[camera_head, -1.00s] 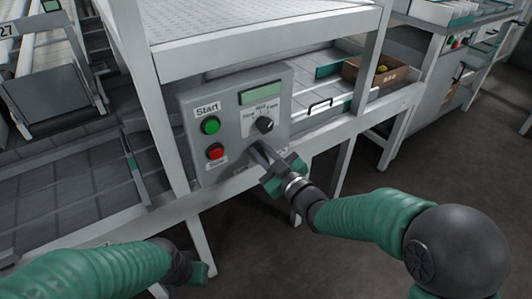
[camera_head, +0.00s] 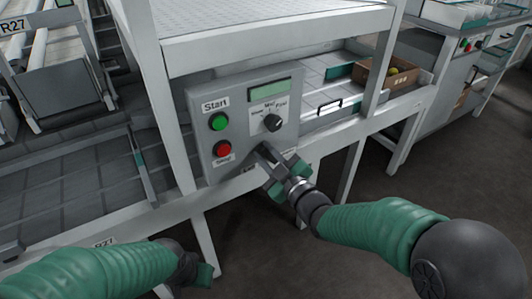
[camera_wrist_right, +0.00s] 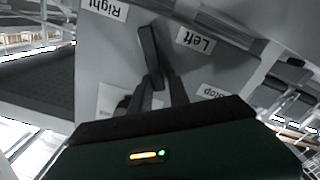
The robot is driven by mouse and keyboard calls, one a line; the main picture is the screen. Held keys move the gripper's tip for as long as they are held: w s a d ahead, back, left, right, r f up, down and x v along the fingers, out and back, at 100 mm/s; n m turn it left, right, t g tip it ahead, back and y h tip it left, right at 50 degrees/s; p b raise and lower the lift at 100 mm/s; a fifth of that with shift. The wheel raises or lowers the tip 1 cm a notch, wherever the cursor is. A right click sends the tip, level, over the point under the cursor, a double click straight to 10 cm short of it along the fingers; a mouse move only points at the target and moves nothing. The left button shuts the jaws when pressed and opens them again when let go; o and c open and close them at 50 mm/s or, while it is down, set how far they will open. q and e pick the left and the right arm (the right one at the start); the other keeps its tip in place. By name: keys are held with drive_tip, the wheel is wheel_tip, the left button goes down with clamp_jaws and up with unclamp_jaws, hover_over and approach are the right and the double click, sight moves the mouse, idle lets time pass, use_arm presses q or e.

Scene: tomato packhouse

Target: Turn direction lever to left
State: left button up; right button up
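The direction lever (camera_wrist_right: 150,45) is a dark bar on the grey control panel (camera_head: 205,146), seen in the right wrist view between the upside-down labels Right (camera_wrist_right: 104,8) and Left (camera_wrist_right: 195,40). My right gripper (camera_head: 266,154) is at the panel's lower right in the head view and hides the lever there. In the wrist view its two dark fingers (camera_wrist_right: 159,78) lie close on both sides of the lever. Whether they press on it is unclear. My left gripper (camera_head: 206,272) is low in the head view, away from the panel, its fingers not clearly visible.
The panel also has a green Start button (camera_head: 219,122), a red button (camera_head: 223,149), a dark rotary knob (camera_head: 272,123) and a display (camera_head: 269,87). White frame posts (camera_head: 160,100) stand beside it. A cardboard box (camera_head: 388,75) sits on the shelf at right.

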drive_tip(key=o, duration=0.3)
drive_tip(key=shift+f, duration=0.1)
drive_tip(key=shift+o, duration=0.2)
drive_tip(key=b+v, duration=1.1)
drive_tip(key=v, duration=0.5)
drive_tip(key=shift+s+d, duration=0.25)
drive_tip(key=shift+s, duration=0.1)
